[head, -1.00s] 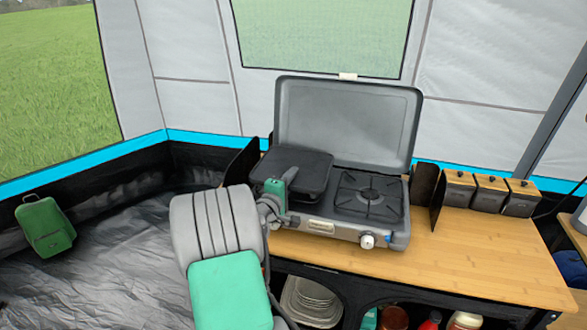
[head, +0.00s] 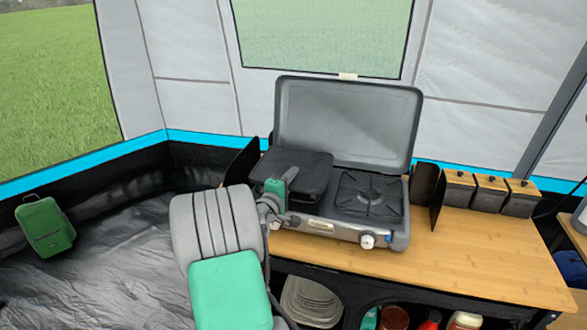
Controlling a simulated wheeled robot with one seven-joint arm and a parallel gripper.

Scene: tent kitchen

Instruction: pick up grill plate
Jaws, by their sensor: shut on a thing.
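The dark grill plate (head: 298,160) is a flat, rounded square over the left half of the camping stove (head: 340,229). My gripper (head: 290,177) is at the plate's front edge and is shut on it. The fingertips are small and partly hidden by my own green and grey arm. I cannot tell whether the plate is clear of the stove or still touching it. The stove's lid (head: 347,125) stands open behind it.
The right burner (head: 368,198) is bare. Several small wood-topped canisters (head: 490,190) stand on the counter (head: 480,260) at right. Dark wind guards (head: 438,205) flank the stove. The counter's front right is clear.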

